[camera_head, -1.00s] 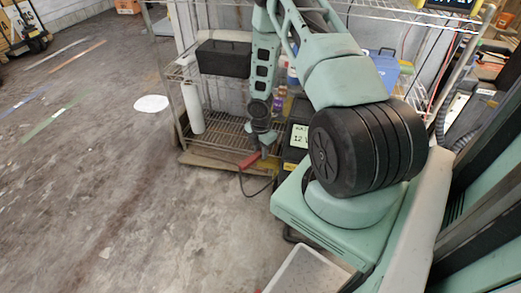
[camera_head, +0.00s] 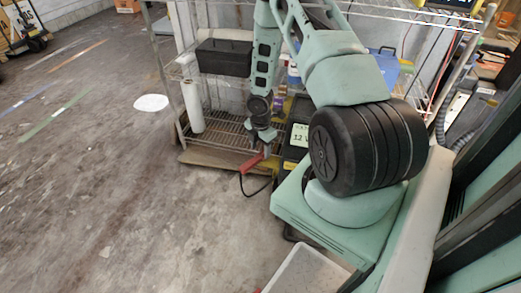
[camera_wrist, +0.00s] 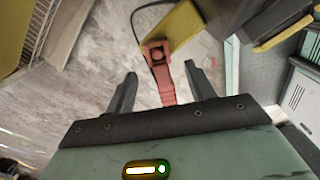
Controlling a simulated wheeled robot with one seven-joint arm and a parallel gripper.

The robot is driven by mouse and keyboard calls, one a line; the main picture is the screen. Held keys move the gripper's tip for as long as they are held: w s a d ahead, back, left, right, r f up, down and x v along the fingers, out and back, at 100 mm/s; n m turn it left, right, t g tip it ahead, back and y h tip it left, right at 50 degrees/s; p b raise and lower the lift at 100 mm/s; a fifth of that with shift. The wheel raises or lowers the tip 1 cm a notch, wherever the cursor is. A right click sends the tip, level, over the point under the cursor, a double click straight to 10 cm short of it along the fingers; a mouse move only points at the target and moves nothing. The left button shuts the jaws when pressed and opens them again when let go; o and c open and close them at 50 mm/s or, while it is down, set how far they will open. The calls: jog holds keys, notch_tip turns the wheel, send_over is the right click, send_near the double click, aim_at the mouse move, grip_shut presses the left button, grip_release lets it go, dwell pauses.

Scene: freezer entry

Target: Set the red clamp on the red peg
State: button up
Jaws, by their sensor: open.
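The red clamp (camera_wrist: 160,72) lies between the two fingers of my open gripper (camera_wrist: 160,88) in the wrist view, with a gap on each side of it. Its jaw end is beside or over a yellow block (camera_wrist: 184,30); I cannot tell if they touch. In the head view the red clamp (camera_head: 251,163) is just below my gripper (camera_head: 266,148), at the front of the low wire shelf, with a black cable curving from it. I cannot make out the red peg in either view.
A black battery box with a "12 V" label (camera_head: 300,135) stands right of my gripper. The wire rack (camera_head: 212,140) holds a black toolbox (camera_head: 223,58) and a white cylinder (camera_head: 193,106). The concrete floor (camera_head: 130,190) to the left is mostly clear.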

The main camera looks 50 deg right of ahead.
aim_at(260, 155)
notch_tip(260, 155, up, 16)
jog(key=p, duration=0.4)
jog(key=shift+f, duration=0.25)
